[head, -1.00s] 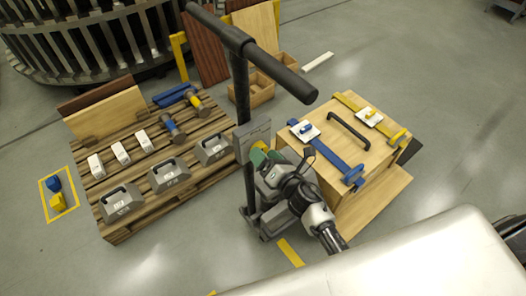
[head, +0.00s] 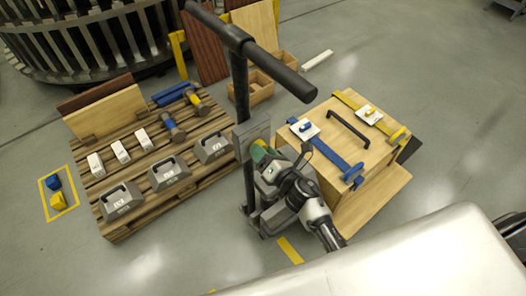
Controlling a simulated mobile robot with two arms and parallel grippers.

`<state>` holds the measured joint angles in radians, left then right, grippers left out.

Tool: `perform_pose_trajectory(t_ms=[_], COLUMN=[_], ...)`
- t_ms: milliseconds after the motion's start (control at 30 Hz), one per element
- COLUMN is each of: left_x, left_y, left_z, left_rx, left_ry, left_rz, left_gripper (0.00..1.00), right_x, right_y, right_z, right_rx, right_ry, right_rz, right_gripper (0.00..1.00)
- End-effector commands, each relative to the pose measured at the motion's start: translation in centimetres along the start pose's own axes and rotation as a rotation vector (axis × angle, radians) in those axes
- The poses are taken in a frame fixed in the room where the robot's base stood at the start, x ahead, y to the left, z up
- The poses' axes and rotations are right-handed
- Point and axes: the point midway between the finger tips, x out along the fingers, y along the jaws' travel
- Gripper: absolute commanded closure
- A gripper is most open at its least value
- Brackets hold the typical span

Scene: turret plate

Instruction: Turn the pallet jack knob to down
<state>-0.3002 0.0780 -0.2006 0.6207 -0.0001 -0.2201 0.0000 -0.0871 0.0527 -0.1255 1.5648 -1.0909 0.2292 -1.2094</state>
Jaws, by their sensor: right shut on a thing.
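The pallet jack (head: 240,85) stands upright in the middle of the head view, with a dark T-shaped handle at its top. A grey plate (head: 246,131) sits on its column. The knob (head: 262,143) shows as a small yellow patch at the plate's lower right. My right gripper (head: 261,154), with green fingertips, is at the plate and shut on the knob. The fingers and wrist hide most of the knob, so its pointing direction cannot be read. My left gripper is not in view.
A wooden pallet (head: 190,160) with grey weights, white blocks and hammers stands to the left. A wooden crate (head: 325,165) with blue and yellow clamps and a black handle stands close to the right of my gripper. Open floor (head: 455,130) lies further right.

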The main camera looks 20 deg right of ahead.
Motion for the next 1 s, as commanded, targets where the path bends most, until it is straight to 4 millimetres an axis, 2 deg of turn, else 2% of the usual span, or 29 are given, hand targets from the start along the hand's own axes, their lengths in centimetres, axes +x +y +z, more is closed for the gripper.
perform_pose_trajectory(t_ms=[267, 700, 1000], left_x=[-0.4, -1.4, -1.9], left_y=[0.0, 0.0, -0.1], left_z=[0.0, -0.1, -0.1], left_rx=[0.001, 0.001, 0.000], left_ry=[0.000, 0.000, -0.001], left_rz=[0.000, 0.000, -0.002], left_gripper=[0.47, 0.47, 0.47], right_x=[0.0, 0.0, 0.0], right_y=[0.0, 0.0, 0.0], right_z=[0.1, 0.1, 0.1], right_rx=[0.147, 0.537, 0.743], right_ry=[0.002, 0.006, 0.008], right_rz=[-0.003, -0.008, -0.011], right_gripper=[0.76, 0.76, 0.76])
